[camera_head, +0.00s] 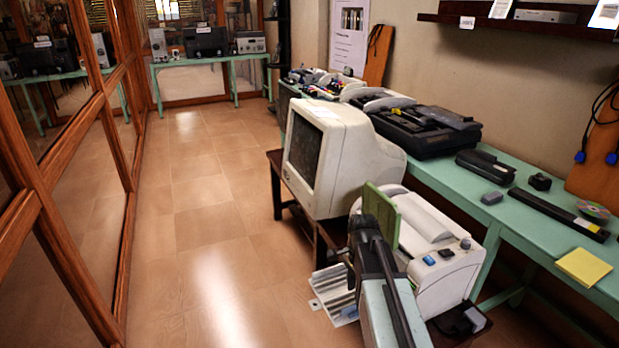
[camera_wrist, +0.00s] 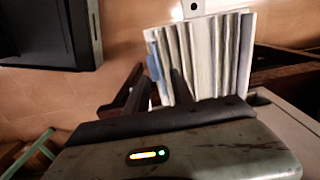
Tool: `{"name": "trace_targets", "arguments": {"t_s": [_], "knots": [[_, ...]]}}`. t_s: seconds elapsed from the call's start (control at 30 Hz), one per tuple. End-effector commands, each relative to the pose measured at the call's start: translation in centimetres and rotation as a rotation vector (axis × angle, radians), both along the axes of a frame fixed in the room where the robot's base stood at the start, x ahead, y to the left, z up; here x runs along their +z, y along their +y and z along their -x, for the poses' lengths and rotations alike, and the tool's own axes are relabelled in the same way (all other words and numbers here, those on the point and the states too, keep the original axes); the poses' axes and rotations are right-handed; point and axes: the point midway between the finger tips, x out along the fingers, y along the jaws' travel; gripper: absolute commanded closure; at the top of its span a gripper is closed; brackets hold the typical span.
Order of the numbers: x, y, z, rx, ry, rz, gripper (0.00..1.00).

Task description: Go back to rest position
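My arm (camera_head: 385,285) reaches forward at the lower middle of the head view, beside a white printer-like machine. In the wrist view my gripper (camera_wrist: 157,90) shows two dark fingers with a gap between them, and I see nothing held there. A white slatted rack (camera_wrist: 222,50) with a bluish left edge stands beyond the fingers. The same rack (camera_head: 333,288) appears left of my arm in the head view. The fingertips are hard to make out in the head view.
An old monitor (camera_head: 305,150) and the white machine (camera_head: 440,275) stand close to my arm. A green table (camera_head: 540,230) with devices runs along the right wall. Tiled floor (camera_head: 205,240) is clear on the left, up to a wood-framed glass partition (camera_head: 75,115).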

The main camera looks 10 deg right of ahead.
Motion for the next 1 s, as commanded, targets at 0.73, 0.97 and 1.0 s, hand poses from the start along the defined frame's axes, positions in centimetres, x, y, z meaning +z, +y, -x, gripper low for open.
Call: {"name": "trace_targets", "arguments": {"t_s": [0.73, 0.97, 1.0], "knots": [[5.4, 3.9, 7.7, 1.249, -0.001, -0.001, 0.71], [12.5, 3.9, 7.7, 1.247, 0.000, -0.001, 0.71], [13.7, 3.9, 7.7, 1.246, 0.000, -0.001, 0.71]]}}
